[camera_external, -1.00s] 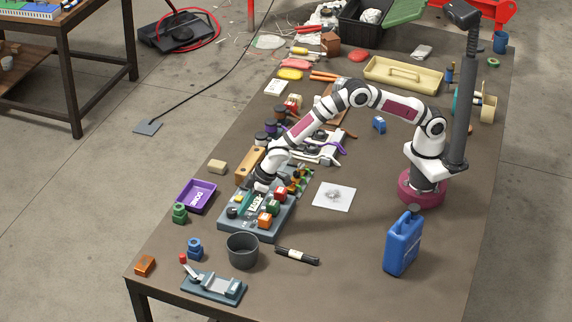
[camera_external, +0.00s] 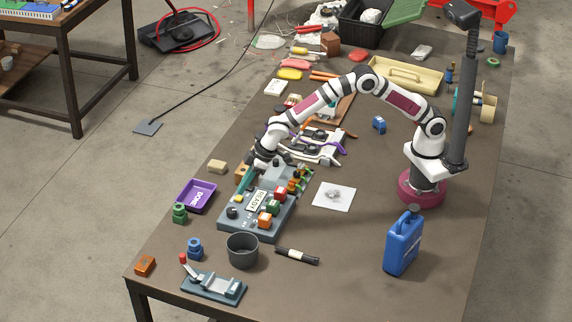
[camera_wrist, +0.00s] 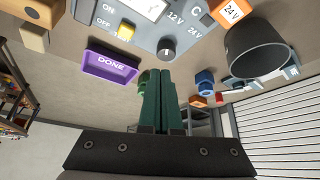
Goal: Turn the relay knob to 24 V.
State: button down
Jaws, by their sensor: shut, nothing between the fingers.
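The grey relay panel (camera_external: 250,228) lies on the table in the external view, with a plate reading READY (camera_external: 258,200). Its black round knob (camera_external: 232,212) is near the left corner. In the wrist view the knob (camera_wrist: 166,50) shows beside the printed marks 12 V (camera_wrist: 176,17) and 24 V (camera_wrist: 194,30). I cannot tell surely which mark it points at. My gripper (camera_external: 242,188) is tilted over the panel's left side; its green fingers (camera_wrist: 160,74) are shut and empty, and appear apart from the knob.
A yellow switch (camera_wrist: 126,30) marked ON and OFF sits near the knob. A purple DONE tray (camera_external: 197,196) lies left of the panel. A dark cup (camera_external: 242,251) stands in front. Coloured blocks, including an orange 24 V one (camera_wrist: 232,10), sit on the panel's right.

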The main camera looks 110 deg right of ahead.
aim_at(232, 213)
jog(key=shift+d+f, duration=0.2)
jog(key=shift+f, duration=3.25)
jog(key=shift+w, duration=0.25)
jog(key=shift+a, duration=0.7)
jog(key=shift+w+a, duration=0.25)
jog(key=shift+a, duration=0.15)
